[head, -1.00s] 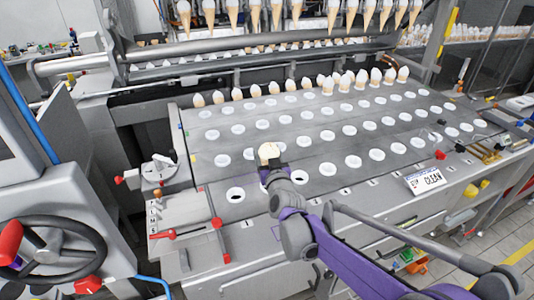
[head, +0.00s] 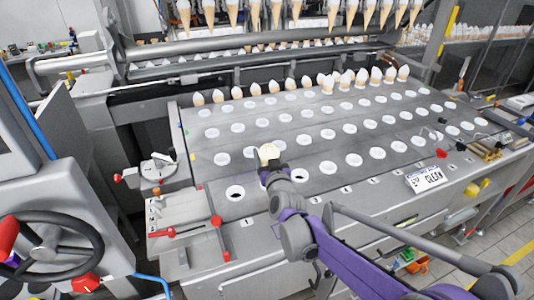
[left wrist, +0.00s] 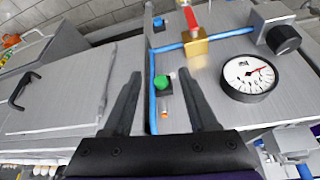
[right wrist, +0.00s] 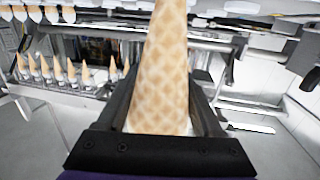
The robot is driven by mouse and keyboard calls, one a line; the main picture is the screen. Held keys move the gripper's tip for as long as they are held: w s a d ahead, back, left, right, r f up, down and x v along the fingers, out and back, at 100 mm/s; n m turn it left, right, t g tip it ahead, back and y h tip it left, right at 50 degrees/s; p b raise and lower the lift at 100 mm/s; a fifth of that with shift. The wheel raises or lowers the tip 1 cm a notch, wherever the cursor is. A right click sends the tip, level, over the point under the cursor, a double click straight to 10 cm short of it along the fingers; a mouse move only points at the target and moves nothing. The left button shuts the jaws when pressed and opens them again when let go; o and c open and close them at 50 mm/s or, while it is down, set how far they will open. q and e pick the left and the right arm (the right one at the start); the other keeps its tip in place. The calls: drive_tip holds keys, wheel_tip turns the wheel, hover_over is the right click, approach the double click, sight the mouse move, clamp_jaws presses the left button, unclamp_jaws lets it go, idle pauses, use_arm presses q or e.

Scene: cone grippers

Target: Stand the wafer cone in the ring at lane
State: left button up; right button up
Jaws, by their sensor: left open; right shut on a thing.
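The wafer cone (right wrist: 160,80) is between the fingers of my right gripper (right wrist: 165,95), which is shut on it. In the head view my right gripper (head: 270,168) is above the front-left part of the grey plate, and the cone's pale round end (head: 268,153) shows at its tip. White rings are set in the plate in rows. The front row has a ring (head: 235,192) left of the gripper and a ring (head: 300,175) right of it, both with dark empty holes. My left gripper (left wrist: 160,90) is open and empty, facing a panel with a gauge.
Filled cones stand in the plate's back row (head: 290,84), and more hang above it (head: 300,12). A lever box (head: 185,225) with red knobs stands at the front left. A handwheel (head: 45,255) is at far left. A sign (head: 425,178) lies front right.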

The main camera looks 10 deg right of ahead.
drive_tip(key=shift+f+b, duration=0.55)
drive_tip(key=shift+f, duration=0.35)
drive_tip(key=o, duration=0.9)
drive_tip(key=s, duration=1)
drive_tip(key=shift+s+d+r, duration=0.2)
drive_tip(key=shift+s+r, duration=0.1)
drive_tip(key=shift+s, duration=0.1)
drive_tip(key=shift+s, duration=0.3)
drive_tip(key=s+g+p, duration=0.1)
drive_tip(key=s, duration=0.2)
drive_tip(key=s+f+g+y+p, duration=0.1)
drive_tip(key=s+g, duration=0.1)
drive_tip(key=s+f+n+g, duration=0.1)
drive_tip(key=s, duration=0.2)
drive_tip(key=shift+s+a+g+y+p, duration=0.15)
drive_tip(key=shift+s+g+y+p, duration=0.15)
drive_tip(key=shift+s+p, duration=0.1)
drive_tip(key=s+d+f+g+p, duration=0.1)
drive_tip(key=s+f+g, duration=0.1)
drive_tip(key=s, duration=0.4)
drive_tip(key=s+d+f+m+g+h+p, duration=0.1)
drive_tip(key=s+d+f+g, duration=0.1)
drive_tip(key=s, duration=0.4)
drive_tip(key=s+d+f+g+h+p, duration=0.1)
drive_tip(key=s+d+f+g, duration=0.1)
drive_tip(key=s, duration=0.5)
drive_tip(key=shift+d+f+g+p, duration=0.2)
drive_tip(key=shift+f+g+p, duration=0.1)
drive_tip(key=shift+g, duration=0.4)
